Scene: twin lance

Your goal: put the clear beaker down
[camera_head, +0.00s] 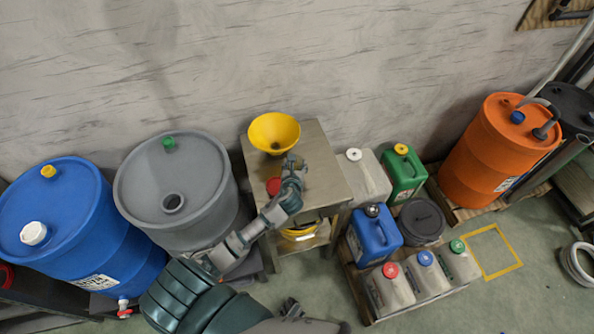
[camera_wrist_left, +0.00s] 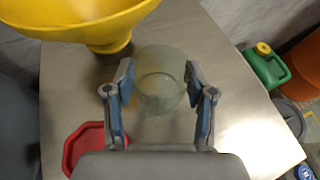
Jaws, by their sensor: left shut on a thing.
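The clear beaker (camera_wrist_left: 158,78) is see-through and shows in the left wrist view between the two blue-padded fingers of my left gripper (camera_wrist_left: 160,98). My left gripper is shut on it. In the head view my left gripper (camera_head: 293,163) is over the metal-topped table (camera_head: 318,147), and the beaker is hard to make out there. I cannot tell whether the beaker's base touches the tabletop. A dark part at the bottom of the head view appears to be my right gripper (camera_head: 292,308), too small to read.
A yellow funnel (camera_head: 274,133) is on the table beside the beaker, with a red item (camera_wrist_left: 84,146) nearer. Blue (camera_head: 75,225) and grey (camera_head: 178,192) drums stand left. Jugs (camera_head: 375,235) crowd a pallet on the right. Tabletop right of the beaker is clear.

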